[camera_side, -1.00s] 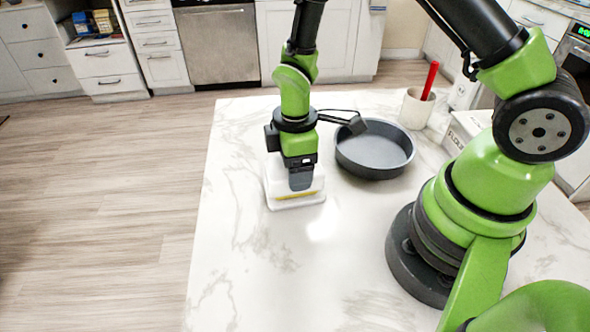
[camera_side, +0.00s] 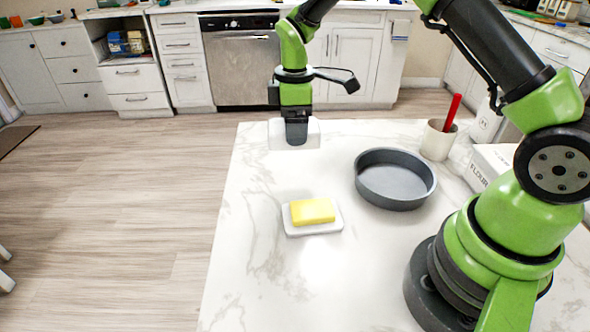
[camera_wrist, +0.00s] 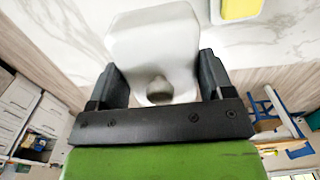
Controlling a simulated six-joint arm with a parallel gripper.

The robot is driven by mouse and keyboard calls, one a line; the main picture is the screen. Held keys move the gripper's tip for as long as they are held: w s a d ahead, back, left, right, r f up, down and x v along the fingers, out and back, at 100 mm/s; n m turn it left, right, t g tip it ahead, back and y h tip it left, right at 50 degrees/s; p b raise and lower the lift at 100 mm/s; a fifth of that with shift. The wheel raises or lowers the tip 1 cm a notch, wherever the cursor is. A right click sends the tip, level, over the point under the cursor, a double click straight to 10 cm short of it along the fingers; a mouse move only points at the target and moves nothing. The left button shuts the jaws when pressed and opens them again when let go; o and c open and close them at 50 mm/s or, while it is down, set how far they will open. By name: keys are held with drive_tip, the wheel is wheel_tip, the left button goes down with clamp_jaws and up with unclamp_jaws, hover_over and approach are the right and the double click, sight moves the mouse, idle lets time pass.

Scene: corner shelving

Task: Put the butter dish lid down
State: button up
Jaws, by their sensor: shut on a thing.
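My gripper (camera_side: 297,133) is shut on the butter dish lid (camera_side: 309,136), a pale translucent cover. In the side view the lid shows near the far left part of the table, away from the dish. The wrist view shows the lid (camera_wrist: 155,38) between the two dark fingers (camera_wrist: 160,82). The butter dish (camera_side: 292,231), a white plate, lies uncovered on the table with a yellow block of butter (camera_side: 312,211) on it. The butter also shows at the top of the wrist view (camera_wrist: 240,8). I cannot tell whether the lid touches the table.
A grey round pan (camera_side: 395,180) stands right of the butter dish. Behind it are a white cup (camera_side: 438,140) with a red utensil (camera_side: 453,112) and a flour box (camera_side: 490,165). The marble table (camera_side: 270,285) is clear at the front.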

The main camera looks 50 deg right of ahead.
drive_tip(key=shift+w+d+f, duration=0.15)
drive_tip(key=shift+w+d, duration=0.75)
drive_tip(key=shift+d, duration=0.1)
drive_tip(key=shift+w+d+f, duration=0.2)
wheel_tip(320, 180, down, 10)
drive_tip(key=shift+r, duration=0.2)
drive_tip(key=o, duration=0.9)
drive_tip(key=shift+f, duration=0.1)
drive_tip(key=shift+o, duration=0.2)
